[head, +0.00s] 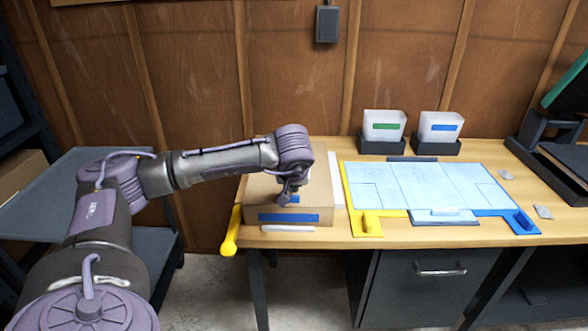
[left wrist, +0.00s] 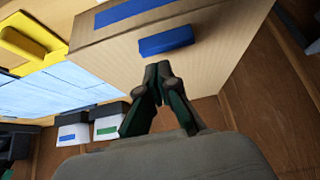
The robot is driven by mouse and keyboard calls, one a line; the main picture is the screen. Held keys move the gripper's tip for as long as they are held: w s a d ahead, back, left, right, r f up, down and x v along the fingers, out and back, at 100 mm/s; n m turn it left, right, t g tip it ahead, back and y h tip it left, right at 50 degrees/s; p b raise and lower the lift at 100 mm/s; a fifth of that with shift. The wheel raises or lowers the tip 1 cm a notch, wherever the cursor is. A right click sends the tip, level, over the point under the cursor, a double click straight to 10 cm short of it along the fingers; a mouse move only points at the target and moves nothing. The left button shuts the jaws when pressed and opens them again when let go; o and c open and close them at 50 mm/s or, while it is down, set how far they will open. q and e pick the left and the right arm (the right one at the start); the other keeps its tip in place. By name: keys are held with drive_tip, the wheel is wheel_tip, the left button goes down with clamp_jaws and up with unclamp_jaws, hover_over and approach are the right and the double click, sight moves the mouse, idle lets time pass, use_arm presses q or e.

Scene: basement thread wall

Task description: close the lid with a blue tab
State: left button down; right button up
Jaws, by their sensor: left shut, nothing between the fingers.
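A cardboard box (head: 262,205) stands at the left end of the wooden table, with a blue strip (head: 289,217) on its front. Its lid (head: 318,185) lies flat across the top and looks closed. A blue tab (head: 295,198) sits on the lid near the front edge; the tab also shows large in the left wrist view (left wrist: 166,41). My left gripper (head: 284,198) is over the lid beside the tab, pointing down. Its fingertips (left wrist: 158,68) are together and empty, close to the tab; whether they touch the lid I cannot tell. My right gripper is out of view.
A light blue board (head: 425,185) with yellow and blue corner pieces lies right of the box. Two white bins with green (head: 384,122) and blue (head: 440,123) labels stand behind it. A yellow handle (head: 230,235) hangs at the table's left edge. A drawer cabinet (head: 425,290) is below.

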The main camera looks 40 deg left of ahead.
use_arm(q)
wheel_tip(320, 180, up, 5)
drive_tip(key=p, duration=0.4)
drive_tip(key=shift+r, duration=0.1)
drive_tip(key=s+d+f+b, duration=0.3)
drive_tip(key=s+d+f, duration=0.1)
drive_tip(key=s+d, duration=0.2)
drive_tip(key=shift+s+f+b, duration=0.25)
drive_tip(key=shift+s+b, duration=0.1)
drive_tip(key=shift+s, duration=0.25)
drive_tip(key=shift+d, duration=0.1)
